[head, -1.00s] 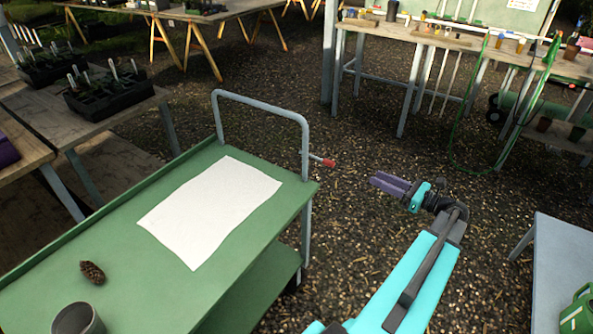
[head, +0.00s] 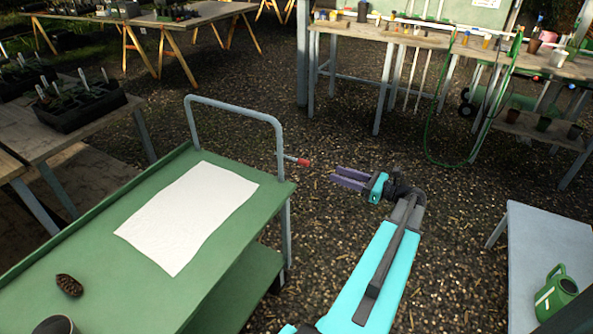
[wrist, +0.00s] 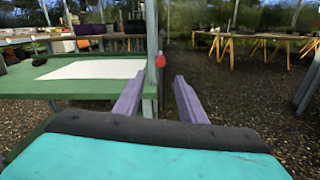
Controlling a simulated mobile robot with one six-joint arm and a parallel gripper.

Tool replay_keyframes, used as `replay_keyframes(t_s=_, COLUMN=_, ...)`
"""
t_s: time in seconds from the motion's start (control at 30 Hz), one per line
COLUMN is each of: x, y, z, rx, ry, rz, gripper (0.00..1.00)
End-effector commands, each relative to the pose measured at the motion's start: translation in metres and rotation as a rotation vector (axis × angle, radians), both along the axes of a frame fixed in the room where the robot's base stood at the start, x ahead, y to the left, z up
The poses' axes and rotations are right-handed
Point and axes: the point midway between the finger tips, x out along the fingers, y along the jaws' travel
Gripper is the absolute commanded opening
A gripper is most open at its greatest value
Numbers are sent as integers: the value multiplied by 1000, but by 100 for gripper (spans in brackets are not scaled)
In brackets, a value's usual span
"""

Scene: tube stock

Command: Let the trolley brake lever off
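The green trolley (head: 215,278) stands at the left with a grey tubular push handle (head: 232,108) at its far end. The brake lever, a short rod with a red tip (head: 304,162), sticks out sideways from the handle's right upright. My gripper (head: 334,177) is open and empty, with its purple fingers just right of the red tip and pointing toward it, apart from it. In the wrist view the red tip (wrist: 160,61) shows ahead, between and beyond the two open fingers (wrist: 156,95). The left finger overlaps the trolley's edge in that view.
A white sheet (head: 187,216), a pine cone (head: 69,285) and a grey pot (head: 55,325) are on the trolley top. A pale bench (head: 545,245) with a green watering can (head: 555,291) stands at right. Gravel floor (head: 330,120) is open behind my gripper.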

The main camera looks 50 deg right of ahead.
Motion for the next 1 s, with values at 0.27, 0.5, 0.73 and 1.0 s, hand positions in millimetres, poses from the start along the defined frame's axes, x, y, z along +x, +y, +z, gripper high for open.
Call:
replay_keyframes(t_s=0.27, x=8, y=2, z=0, rx=0, ry=0, rz=1, gripper=37)
replay_keyframes(t_s=0.5, x=31, y=8, z=0, rx=0, ry=1, rz=2, gripper=37)
replay_keyframes(t_s=0.73, x=59, y=15, z=0, rx=0, ry=0, rz=1, gripper=37)
replay_keyframes(t_s=1.0, x=93, y=23, z=0, rx=0, ry=0, rz=1, gripper=37)
